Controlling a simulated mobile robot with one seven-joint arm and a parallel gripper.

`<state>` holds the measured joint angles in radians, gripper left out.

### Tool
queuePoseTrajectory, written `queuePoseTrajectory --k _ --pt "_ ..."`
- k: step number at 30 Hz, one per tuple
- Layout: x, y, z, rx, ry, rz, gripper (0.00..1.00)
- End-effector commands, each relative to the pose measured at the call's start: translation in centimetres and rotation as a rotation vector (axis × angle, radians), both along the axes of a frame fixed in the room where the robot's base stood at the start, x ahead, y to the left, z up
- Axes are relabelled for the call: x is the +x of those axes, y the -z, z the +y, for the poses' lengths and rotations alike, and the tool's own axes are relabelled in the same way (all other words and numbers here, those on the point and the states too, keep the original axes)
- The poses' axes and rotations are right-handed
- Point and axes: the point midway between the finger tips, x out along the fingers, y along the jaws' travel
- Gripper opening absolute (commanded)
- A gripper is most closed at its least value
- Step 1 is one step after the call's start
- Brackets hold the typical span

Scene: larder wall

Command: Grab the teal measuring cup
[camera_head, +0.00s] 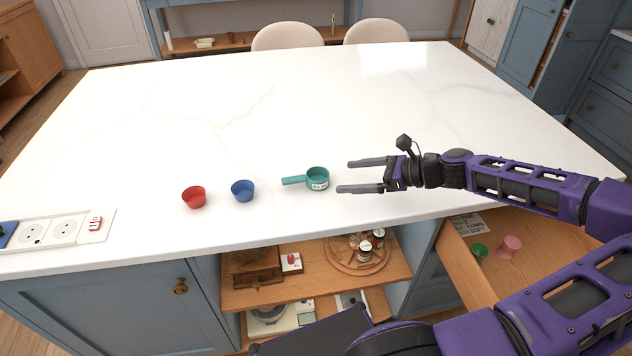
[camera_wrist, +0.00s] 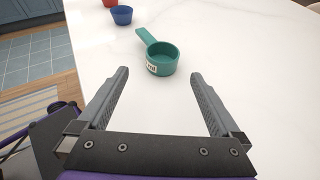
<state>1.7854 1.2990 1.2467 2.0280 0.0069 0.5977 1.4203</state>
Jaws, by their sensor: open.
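The teal measuring cup (camera_head: 318,179) stands upright on the white worktop, with its handle pointing left in the head view and a small white label on its side. It also shows in the wrist view (camera_wrist: 163,60), just beyond the fingertips, with its handle pointing away to the upper left. My gripper (camera_head: 362,176) is open and empty, to the right of the cup with its fingers pointing left toward it. In the wrist view the two fingers (camera_wrist: 160,75) are spread wide, with a short gap of bare worktop before the cup. No contact shows.
A blue cup (camera_head: 243,191) and a red cup (camera_head: 194,197) stand left of the teal cup. Sockets (camera_head: 64,231) lie at the worktop's left end. An open drawer (camera_head: 500,262) and shelves (camera_head: 318,279) are below the front edge. The worktop (camera_head: 300,115) behind is clear.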

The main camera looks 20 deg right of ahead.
Motion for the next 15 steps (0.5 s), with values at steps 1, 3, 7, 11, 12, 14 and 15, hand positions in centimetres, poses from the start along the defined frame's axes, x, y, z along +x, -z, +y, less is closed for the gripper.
queuePoseTrajectory --k 1,3,7,11,12,14,15 --pt "0.6 0.4 0.7 0.000 -0.004 -0.001 1.00" --pt "1.2 0.7 1.3 0.000 -0.001 -0.001 1.00" --pt "1.7 1.0 1.8 -0.001 0.000 0.000 1.00" --pt "2.4 1.6 2.4 0.000 -0.001 -0.001 1.00" --pt "2.8 1.9 2.8 0.001 -0.002 -0.001 1.00" --pt "3.5 2.5 3.3 0.001 -0.002 -0.001 1.00" --pt "3.9 2.8 3.7 0.002 -0.002 -0.001 1.00"
